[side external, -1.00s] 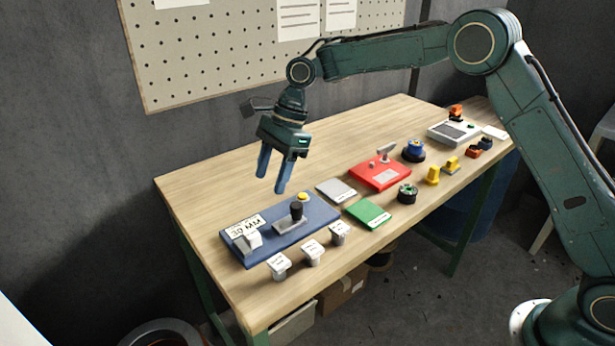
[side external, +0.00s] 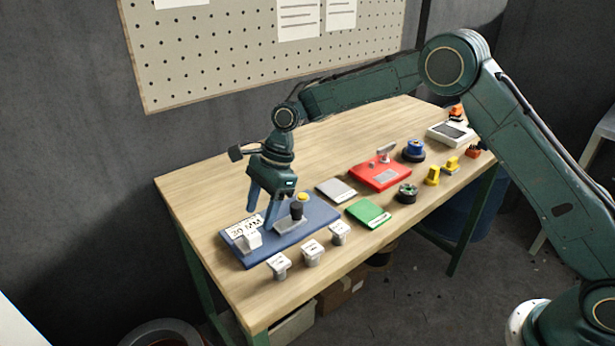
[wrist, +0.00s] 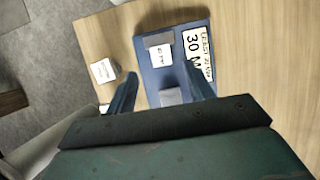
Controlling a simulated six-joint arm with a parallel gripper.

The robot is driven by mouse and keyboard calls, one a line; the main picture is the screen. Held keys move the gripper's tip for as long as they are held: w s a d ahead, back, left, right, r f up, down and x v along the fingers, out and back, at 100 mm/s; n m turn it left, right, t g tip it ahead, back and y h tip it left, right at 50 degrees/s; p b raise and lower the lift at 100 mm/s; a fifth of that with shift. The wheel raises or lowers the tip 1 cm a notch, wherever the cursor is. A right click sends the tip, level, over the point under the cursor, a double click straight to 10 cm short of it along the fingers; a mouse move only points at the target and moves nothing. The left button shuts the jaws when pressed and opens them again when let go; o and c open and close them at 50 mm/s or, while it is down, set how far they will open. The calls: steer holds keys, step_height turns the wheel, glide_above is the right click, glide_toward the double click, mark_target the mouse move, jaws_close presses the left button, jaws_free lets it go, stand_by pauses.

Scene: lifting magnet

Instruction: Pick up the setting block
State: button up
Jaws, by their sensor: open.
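My gripper (side external: 260,222) is open and empty, pointing down just above the blue base plate (side external: 318,211). A pale block with a white label (side external: 248,241) stands at the plate's left end, in front of a "30 MM" card (side external: 243,227). In the wrist view, the labelled block (wrist: 160,53) lies just ahead of the gap between my fingertips (wrist: 160,73). Several similar pale labelled blocks stand along the front edge, including a left one (side external: 279,265), a middle one (side external: 313,252) and a right one (side external: 339,233). Their labels are too small to read, so I cannot tell which is the setting block.
A black-knobbed lever (side external: 297,211) and a yellow button (side external: 303,197) rise from the blue plate beside my fingers. The table's back left is clear.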

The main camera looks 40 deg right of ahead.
mark_target(253, 232)
steer(key=shift+a+f, duration=0.15)
steer(key=shift+f, duration=0.15)
steer(key=shift+x, duration=2.45)
steer(key=shift+w, duration=0.15)
steer(key=shift+c, duration=0.4)
steer(key=c, duration=1)
